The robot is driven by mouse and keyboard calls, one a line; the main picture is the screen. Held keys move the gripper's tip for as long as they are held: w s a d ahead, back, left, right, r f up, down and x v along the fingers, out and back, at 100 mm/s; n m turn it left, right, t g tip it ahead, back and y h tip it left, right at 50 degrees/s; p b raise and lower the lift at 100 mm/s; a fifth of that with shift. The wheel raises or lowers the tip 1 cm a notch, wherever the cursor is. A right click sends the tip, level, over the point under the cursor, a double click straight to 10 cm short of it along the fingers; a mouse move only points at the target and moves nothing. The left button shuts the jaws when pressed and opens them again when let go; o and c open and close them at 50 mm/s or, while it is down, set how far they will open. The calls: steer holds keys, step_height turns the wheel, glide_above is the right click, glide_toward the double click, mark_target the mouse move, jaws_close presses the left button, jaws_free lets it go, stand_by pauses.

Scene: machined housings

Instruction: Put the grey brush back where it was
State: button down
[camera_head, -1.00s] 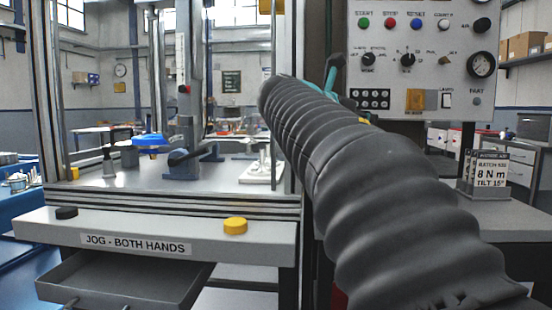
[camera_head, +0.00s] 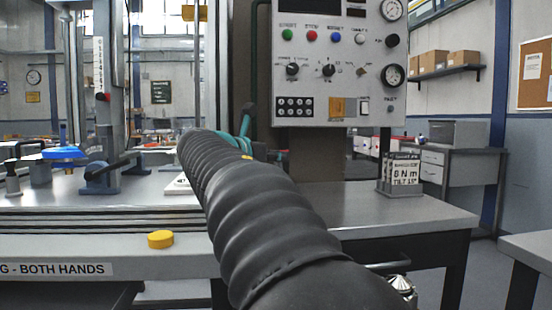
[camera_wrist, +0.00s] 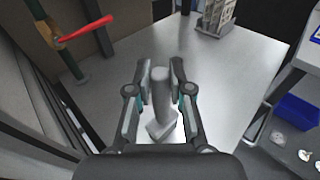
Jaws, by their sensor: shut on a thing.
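The grey brush (camera_wrist: 161,98) is between the two fingers of my gripper (camera_wrist: 162,72) in the wrist view. The gripper is shut on its handle, and a wider block-like end points toward the bottom of the picture. A bare steel tabletop (camera_wrist: 225,75) lies beneath; I cannot tell how far the brush is above it. In the head view my dark sleeved arm hides the gripper's fingers and the brush. The side table (camera_head: 400,207) shows right of the arm in that view.
A card holder (camera_head: 399,176) stands on the side table, also visible in the wrist view (camera_wrist: 215,16). The press bench (camera_head: 110,200) is at left, with a yellow button (camera_head: 161,239). A control panel (camera_head: 340,65) rises behind. A blue bin (camera_wrist: 298,118) is at the wrist view's right.

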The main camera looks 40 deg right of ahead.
steer(key=shift+f, duration=0.15)
steer(key=c, duration=1.1)
jaws_free()
steer(key=shift+o, duration=0.2)
steer(key=shift+a+r, duration=0.2)
steer(key=shift+a, duration=0.1)
steer(key=v, duration=1.1)
steer(key=shift+a, duration=0.2)
steer(key=shift+s, duration=0.1)
